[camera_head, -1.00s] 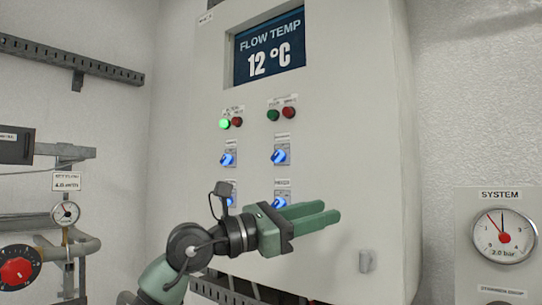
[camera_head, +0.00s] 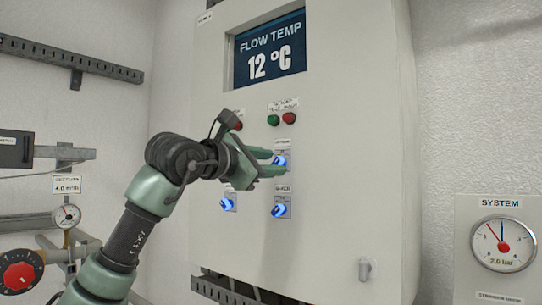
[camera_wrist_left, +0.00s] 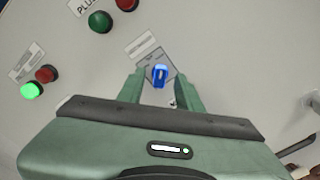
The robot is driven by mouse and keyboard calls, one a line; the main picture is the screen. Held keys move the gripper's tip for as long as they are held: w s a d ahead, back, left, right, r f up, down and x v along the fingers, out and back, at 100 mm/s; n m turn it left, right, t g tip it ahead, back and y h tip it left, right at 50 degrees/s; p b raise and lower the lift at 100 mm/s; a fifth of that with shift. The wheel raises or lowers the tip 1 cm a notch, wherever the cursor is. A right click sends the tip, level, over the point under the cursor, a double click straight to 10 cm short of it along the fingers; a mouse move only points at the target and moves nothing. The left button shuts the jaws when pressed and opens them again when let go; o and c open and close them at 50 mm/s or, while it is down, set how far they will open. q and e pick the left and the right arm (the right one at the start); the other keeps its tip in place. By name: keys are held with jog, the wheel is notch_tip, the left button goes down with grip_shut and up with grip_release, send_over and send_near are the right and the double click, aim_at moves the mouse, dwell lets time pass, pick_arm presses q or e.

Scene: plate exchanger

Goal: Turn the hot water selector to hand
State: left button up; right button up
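The grey control cabinet (camera_head: 330,220) carries blue selector knobs in two columns. The upper right selector (camera_head: 282,161) is at the fingertips of my left gripper (camera_head: 276,162). In the left wrist view this blue knob (camera_wrist_left: 160,76) sits between the two open green fingers (camera_wrist_left: 161,90), with a gap on each side. I cannot tell whether the fingers touch the panel. The lower left selector (camera_head: 229,204) and lower right selector (camera_head: 281,208) are in clear view. The upper left selector is hidden behind my gripper. The selector labels are too small to read surely. My right gripper is not in view.
A display (camera_head: 270,48) reads FLOW TEMP 12 °C. A green lamp (camera_head: 273,120) and a red lamp (camera_head: 290,118) sit above the upper right selector. A lit green lamp (camera_wrist_left: 31,90) shows in the left wrist view. A pressure gauge (camera_head: 503,243) hangs right; pipework stands left.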

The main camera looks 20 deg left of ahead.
pick_arm(q)
jog(key=shift+w, duration=0.3)
grip_shut()
